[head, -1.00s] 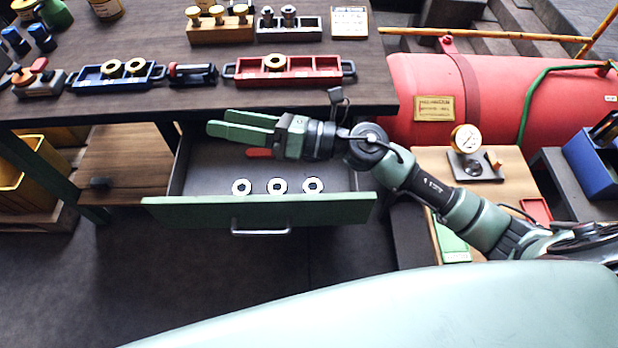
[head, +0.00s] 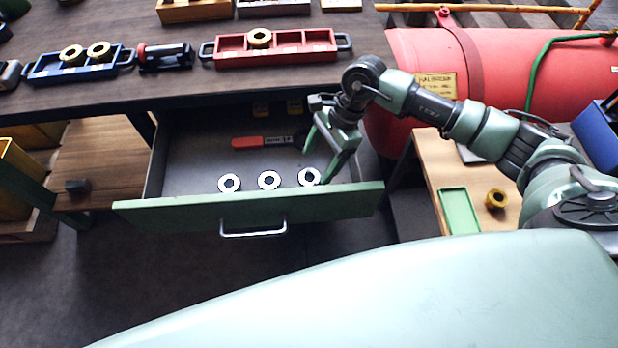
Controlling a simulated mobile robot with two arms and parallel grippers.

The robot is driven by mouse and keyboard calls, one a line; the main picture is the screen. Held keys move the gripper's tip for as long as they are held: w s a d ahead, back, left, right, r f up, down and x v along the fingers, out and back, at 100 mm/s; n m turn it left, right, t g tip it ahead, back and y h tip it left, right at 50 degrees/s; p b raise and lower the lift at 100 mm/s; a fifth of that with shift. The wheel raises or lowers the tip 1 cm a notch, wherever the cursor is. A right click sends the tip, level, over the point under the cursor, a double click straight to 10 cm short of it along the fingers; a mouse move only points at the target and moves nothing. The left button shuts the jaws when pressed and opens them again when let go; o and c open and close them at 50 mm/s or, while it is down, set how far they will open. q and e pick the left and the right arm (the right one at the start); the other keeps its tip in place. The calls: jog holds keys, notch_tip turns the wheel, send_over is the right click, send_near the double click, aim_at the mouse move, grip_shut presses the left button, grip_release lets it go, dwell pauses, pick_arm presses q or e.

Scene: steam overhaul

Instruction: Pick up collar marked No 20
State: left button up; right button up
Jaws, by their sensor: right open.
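Three pale ring-shaped collars lie in a row near the front of the open drawer: a left one (head: 229,182), a middle one (head: 269,180) and a right one (head: 309,176). Any number on them is too small to read, so I cannot tell which is No 20. My right gripper (head: 319,164) is open and points down into the drawer, its fingers by the right collar. One finger partly overlaps that collar's right side in the picture. I cannot tell whether they touch. My left gripper is out of view.
The drawer's green front (head: 160,211) stands out from the bench. A red-handled tool (head: 262,141) lies behind the collars. Brass collars sit in the blue tray (head: 80,66) and red tray (head: 277,55) above. Another brass ring (head: 497,199) is by a green tray (head: 459,210).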

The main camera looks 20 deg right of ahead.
aim_at(311, 180)
jog(key=x, duration=0.2)
jog(key=p+x, duration=0.1)
jog(key=x, duration=0.2)
jog(key=shift+w+f, duration=0.3)
jog(key=shift+f, duration=0.1)
jog(key=shift+d, duration=0.1)
jog(key=c, duration=1.5)
grip_shut()
jog(key=shift+r, duration=0.15)
